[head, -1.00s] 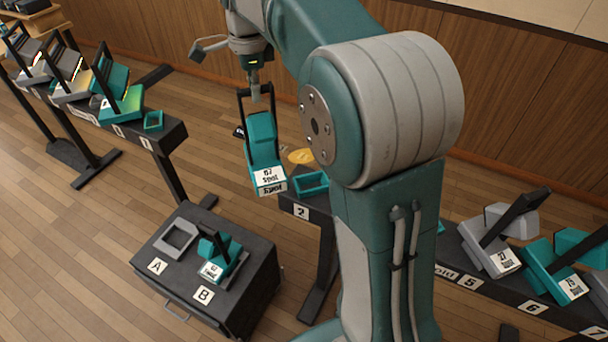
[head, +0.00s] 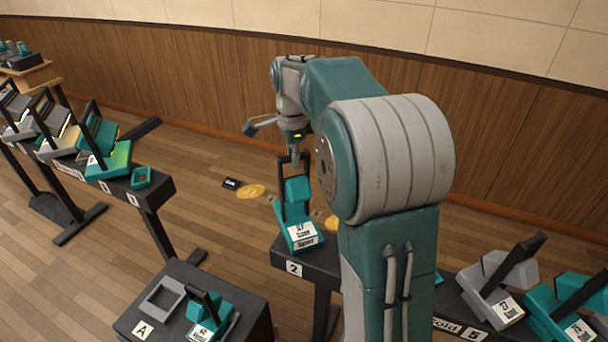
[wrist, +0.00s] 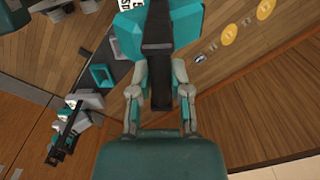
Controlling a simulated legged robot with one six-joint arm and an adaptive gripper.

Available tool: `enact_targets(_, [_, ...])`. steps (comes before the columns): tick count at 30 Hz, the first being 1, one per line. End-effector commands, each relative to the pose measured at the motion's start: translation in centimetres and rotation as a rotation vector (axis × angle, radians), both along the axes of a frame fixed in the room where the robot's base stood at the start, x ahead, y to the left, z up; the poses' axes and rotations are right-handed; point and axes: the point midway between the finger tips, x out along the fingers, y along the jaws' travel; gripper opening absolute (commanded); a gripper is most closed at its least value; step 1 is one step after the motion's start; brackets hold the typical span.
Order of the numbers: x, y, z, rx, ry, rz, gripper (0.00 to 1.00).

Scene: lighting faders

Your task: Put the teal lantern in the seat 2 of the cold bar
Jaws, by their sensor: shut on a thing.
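The teal lantern (head: 297,192) has a dark handle and a white label on its front foot. My gripper (head: 295,160) is above it, shut on the handle. In the wrist view the fingers (wrist: 160,98) lie on both sides of the dark handle, with the lantern's teal body (wrist: 185,22) beyond. The lantern is upright at the place marked 2 on the dark cold bar (head: 335,262). It covers the teal seat frame there, so I cannot tell whether its base rests in the seat or hovers just above.
My own arm hides the bar's middle. Teal and grey lanterns (head: 492,300) stand further right on the bar. A dark case (head: 180,275) at the front has an empty grey frame at A and a teal lantern (head: 208,318). Another lantern bar (head: 155,188) stands left.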

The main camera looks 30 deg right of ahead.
Motion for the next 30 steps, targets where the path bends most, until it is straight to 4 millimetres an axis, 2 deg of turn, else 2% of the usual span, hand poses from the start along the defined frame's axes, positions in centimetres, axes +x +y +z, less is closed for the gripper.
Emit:
enact_targets(3, [-0.1,-1.3,-1.3,0.0,-0.003,-0.002,0.0])
enact_targets(13, [-0.2,-2.9,-3.5,0.0,-0.001,-0.001,0.0])
enact_targets(18, [-0.1,-2.7,-5.8,0.0,-0.003,0.0,0.0])
enact_targets(25, [-0.1,-2.7,-6.1,-0.002,-0.006,0.0,0.0])
enact_targets(26, [-0.1,-2.7,-6.3,-0.001,-0.002,0.0,0.33])
enact_targets(27, [-0.1,-2.7,-6.2,-0.001,-0.002,0.0,0.51])
enact_targets(28, [-0.1,-2.7,-6.2,-0.001,-0.002,0.0,0.58])
enact_targets(30, [-0.1,-2.7,-6.2,0.0,-0.002,0.0,0.58])
